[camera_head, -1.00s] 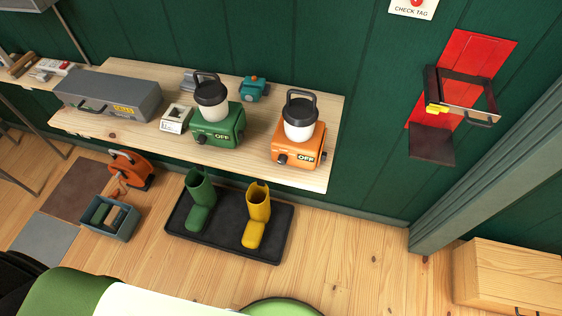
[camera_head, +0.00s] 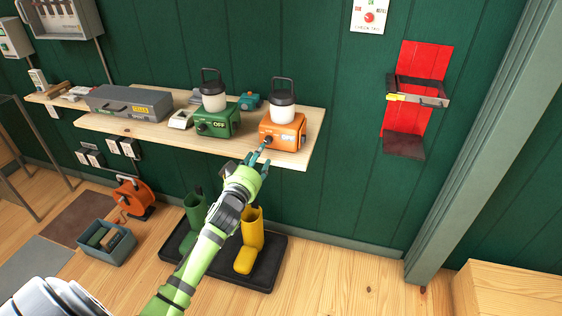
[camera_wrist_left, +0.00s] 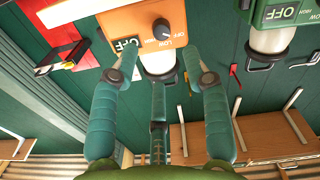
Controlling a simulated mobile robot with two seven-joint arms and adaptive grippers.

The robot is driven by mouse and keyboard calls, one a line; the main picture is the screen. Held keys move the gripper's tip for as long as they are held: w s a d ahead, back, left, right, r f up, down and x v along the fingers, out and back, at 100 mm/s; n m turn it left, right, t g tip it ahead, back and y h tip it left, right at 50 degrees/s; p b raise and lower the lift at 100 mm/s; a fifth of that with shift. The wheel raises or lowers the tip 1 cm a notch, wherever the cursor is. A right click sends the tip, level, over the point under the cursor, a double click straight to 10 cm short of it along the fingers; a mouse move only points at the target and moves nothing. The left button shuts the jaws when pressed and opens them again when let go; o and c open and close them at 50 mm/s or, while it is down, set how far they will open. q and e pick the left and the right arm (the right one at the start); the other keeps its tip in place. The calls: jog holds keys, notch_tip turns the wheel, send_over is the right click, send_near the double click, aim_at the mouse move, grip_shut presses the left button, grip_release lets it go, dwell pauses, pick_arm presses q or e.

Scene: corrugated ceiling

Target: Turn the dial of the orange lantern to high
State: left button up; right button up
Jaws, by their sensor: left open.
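The orange lantern (camera_head: 284,131) stands on the wooden shelf, with a white lamp and dark handle on top. Its label reads OFF. In the left wrist view the orange lantern (camera_wrist_left: 118,20) appears upside down, its black dial (camera_wrist_left: 162,29) between OFF and LOW lettering. My left gripper (camera_head: 263,155) is in front of the lantern's face, near the dial. In the wrist view its teal fingers (camera_wrist_left: 160,62) are spread, with the dial beyond the gap between the tips. They hold nothing; contact with the dial is not visible. My right gripper is not in view.
A green lantern (camera_head: 217,122) stands left of the orange one, also labelled OFF. A grey toolbox (camera_head: 130,104) and a teal object (camera_head: 250,101) share the shelf (camera_head: 305,155).

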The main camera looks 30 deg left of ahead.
aim_at(267, 142)
pick_arm(q)
jog(key=x, duration=0.3)
jog(key=shift+w+a+f, duration=0.1)
jog(key=shift+a, duration=0.2)
jog(key=shift+x, duration=1.15)
jog(key=shift+w, duration=0.3)
jog(key=shift+w+a, duration=0.1)
jog(key=shift+w, duration=0.3)
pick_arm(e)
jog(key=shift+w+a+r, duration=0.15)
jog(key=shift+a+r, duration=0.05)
pick_arm(q)
grip_shut()
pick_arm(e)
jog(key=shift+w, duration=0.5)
